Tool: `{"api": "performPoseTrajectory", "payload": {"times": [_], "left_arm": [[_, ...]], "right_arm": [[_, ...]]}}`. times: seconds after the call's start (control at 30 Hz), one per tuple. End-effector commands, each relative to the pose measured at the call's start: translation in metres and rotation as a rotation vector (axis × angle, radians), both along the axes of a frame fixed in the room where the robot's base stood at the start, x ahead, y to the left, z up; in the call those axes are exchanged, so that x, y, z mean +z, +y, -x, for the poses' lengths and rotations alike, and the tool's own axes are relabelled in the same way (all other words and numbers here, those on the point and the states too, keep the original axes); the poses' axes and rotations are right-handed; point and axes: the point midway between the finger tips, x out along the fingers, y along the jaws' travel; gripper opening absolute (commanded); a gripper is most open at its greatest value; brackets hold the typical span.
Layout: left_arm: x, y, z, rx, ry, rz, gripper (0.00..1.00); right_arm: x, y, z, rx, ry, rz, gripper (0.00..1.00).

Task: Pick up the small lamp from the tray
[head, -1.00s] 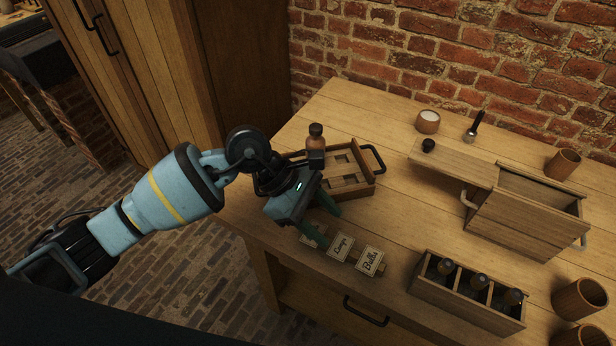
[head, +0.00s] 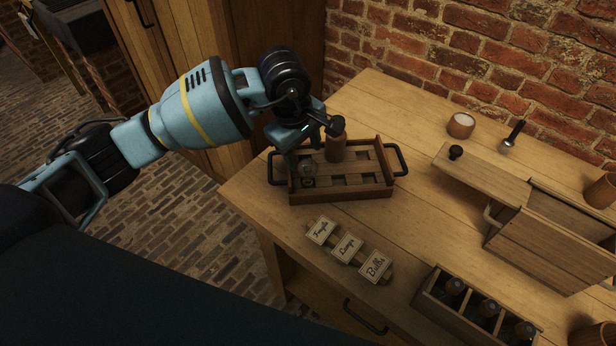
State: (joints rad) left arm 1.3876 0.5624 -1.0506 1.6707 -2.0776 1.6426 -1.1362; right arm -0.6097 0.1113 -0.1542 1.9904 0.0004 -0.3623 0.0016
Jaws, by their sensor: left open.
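The wooden tray (head: 345,193) with dark side handles stands on the table, with square recesses in its floor. A small, faint, glassy thing (head: 307,171), apparently the small lamp, is at the tray's left end. My left gripper (head: 303,156) is open, pointing down over the tray's left end, just above the glassy thing and left of the jar. I cannot tell whether the fingers touch the lamp. My right gripper is not in view.
Label cards (head: 347,249) lie in front of the tray. A divided box (head: 432,304) holding dark-capped bottles is at the front right. A larger wooden box (head: 545,250) and a small cup (head: 461,126) stand to the right. The table between tray and large box is clear.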

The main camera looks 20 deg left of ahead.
Motion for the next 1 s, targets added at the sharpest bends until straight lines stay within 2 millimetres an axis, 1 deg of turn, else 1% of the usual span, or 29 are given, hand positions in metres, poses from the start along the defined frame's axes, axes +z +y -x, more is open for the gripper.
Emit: {"api": "performPoseTrajectory", "payload": {"times": [0.07,0.13,0.3,0.4,0.5,0.77,0.87,1.0], "left_arm": [[0.000,0.000,0.000,0.000,-0.001,0.000,0.52],[-0.005,-0.001,0.000,0.000,0.001,0.002,0.52],[-0.028,-0.004,-0.003,0.001,0.001,0.002,0.52],[-0.041,-0.006,-0.005,0.000,0.001,0.003,0.52],[-0.048,-0.006,-0.007,0.001,0.000,0.002,0.52],[-0.050,-0.006,-0.007,0.000,-0.001,0.002,0.52],[-0.050,-0.006,-0.007,0.000,-0.001,0.002,0.40],[-0.050,-0.006,-0.007,0.001,-0.001,0.002,0.21]], "right_arm": [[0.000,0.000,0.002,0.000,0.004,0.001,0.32],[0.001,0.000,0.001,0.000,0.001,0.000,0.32],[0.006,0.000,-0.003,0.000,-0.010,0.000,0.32],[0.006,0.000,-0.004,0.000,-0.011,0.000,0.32],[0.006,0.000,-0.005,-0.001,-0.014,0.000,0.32],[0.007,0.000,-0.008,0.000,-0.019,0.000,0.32],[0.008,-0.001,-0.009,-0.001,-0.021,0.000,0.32],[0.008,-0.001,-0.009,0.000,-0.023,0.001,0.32]]}}
